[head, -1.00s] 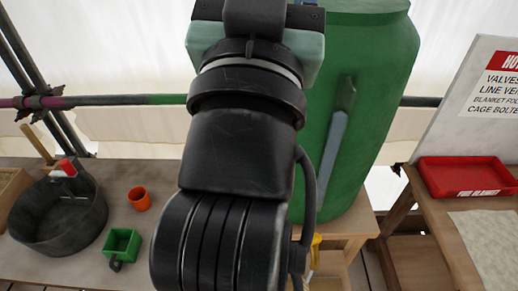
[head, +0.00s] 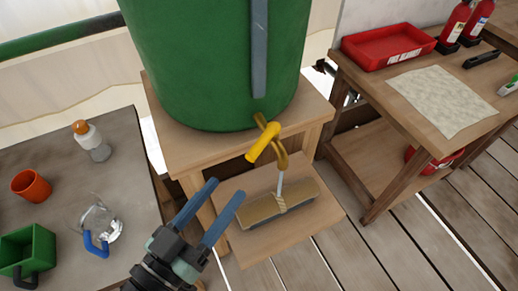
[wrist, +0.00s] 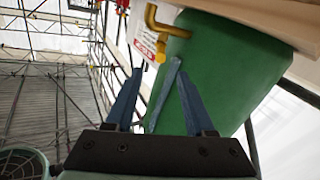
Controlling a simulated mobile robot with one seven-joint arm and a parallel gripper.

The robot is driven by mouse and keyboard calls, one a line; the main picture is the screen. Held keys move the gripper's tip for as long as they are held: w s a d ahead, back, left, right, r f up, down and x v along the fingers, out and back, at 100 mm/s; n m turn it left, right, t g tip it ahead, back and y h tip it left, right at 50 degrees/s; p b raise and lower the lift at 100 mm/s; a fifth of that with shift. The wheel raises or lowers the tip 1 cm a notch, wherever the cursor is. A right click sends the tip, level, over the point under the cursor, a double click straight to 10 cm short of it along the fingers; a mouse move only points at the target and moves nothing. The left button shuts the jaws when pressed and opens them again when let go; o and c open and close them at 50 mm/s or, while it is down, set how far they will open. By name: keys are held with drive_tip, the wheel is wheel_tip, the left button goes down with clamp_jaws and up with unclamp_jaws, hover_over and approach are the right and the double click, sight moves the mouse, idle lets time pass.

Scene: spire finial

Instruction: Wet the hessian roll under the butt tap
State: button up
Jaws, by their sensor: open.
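The hessian roll (head: 262,212), tan with a tie round its middle, lies on the low shelf of the wooden stand. The green butt (head: 205,65) stands on top of the stand. Its yellow tap (head: 263,142) is at the front, above the roll. A thin pale column (head: 280,183), which looks like running water, reaches from the spout to the roll. My gripper (head: 224,188) has two blue fingers apart and empty, left of the roll and not touching it. In the wrist view the fingers of my gripper (wrist: 158,72) point towards the butt (wrist: 225,70), below the tap (wrist: 158,35).
A left bench holds an orange cup (head: 31,186), green box (head: 30,248), glass jug (head: 103,222) and white bottle (head: 91,142). The right table has a red tray (head: 388,45), a pale cloth (head: 440,100) and extinguishers (head: 455,22). Bare floorboards (head: 400,255) lie front right.

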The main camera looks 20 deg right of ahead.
sight(270, 132)
drive_tip(key=p+x, duration=0.1)
drive_tip(key=x, duration=1.1)
drive_tip(key=shift+w+d+p, duration=0.15)
drive_tip(key=shift+d+p, duration=0.05)
drive_tip(key=shift+p, duration=0.2)
clamp_jaws()
idle(0.8)
